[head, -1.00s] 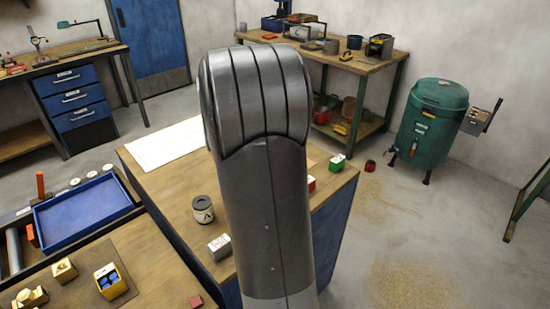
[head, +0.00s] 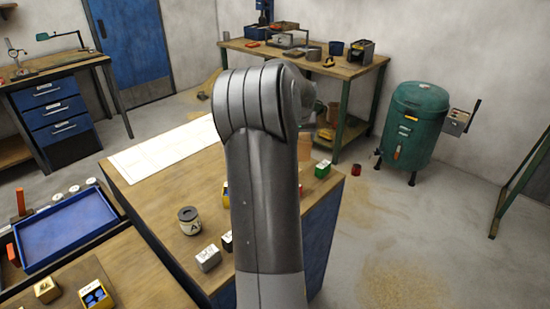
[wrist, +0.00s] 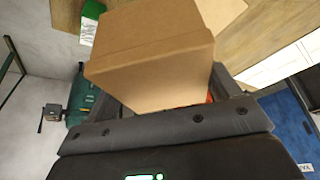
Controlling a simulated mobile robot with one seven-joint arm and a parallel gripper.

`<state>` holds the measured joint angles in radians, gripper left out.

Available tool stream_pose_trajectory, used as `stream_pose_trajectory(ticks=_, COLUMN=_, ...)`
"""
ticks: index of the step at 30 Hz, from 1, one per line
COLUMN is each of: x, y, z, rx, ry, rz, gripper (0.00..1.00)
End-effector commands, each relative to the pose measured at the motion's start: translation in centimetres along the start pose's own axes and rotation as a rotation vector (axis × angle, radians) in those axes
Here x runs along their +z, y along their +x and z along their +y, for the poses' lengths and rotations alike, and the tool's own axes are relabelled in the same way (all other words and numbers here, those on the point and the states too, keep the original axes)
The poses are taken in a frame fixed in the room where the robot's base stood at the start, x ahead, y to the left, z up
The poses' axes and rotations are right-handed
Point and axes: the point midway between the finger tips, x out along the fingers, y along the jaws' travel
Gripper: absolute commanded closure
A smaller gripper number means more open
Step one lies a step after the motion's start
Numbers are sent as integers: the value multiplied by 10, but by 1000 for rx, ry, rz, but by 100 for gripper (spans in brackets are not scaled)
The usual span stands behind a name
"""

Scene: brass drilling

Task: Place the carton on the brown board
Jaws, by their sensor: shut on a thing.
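The carton (wrist: 155,55) is a plain tan cardboard box filling the upper middle of the wrist view. My gripper (wrist: 165,100) is shut on it, and the carton hides the fingertips. A flat light-tan piece (wrist: 222,12) lies on the wooden table top beyond the carton; it looks like the brown board, partly covered by the carton in this view. In the head view my own arm hides most of the gripper. A small tan patch (head: 304,147) shows right of the arm; I cannot tell if it is carton or board.
The table holds a white sheet (head: 165,145), a dark-lidded jar (head: 188,220), a grey-white box (head: 208,258) and a green box (head: 322,169). A blue tray (head: 70,230) is at left. A green tank (head: 410,125) stands on open floor at right.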

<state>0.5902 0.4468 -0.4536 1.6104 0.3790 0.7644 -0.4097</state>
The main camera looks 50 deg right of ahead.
Motion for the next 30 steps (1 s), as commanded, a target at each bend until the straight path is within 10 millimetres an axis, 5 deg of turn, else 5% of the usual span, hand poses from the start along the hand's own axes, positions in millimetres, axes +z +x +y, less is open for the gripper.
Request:
stream_pose_trajectory(ticks=6, x=-11, y=38, z=-45, rx=0, ry=-4, rz=-1, gripper=48)
stream_pose_trajectory(ticks=12, x=-17, y=56, z=-67, rx=0, ry=-2, rz=0, gripper=48)
stream_pose_trajectory(ticks=24, x=-3, y=94, z=-69, rx=0, ry=1, rz=-1, gripper=48)
stream_pose_trajectory(ticks=30, x=-2, y=95, z=-69, rx=0, ry=0, rz=2, gripper=48)
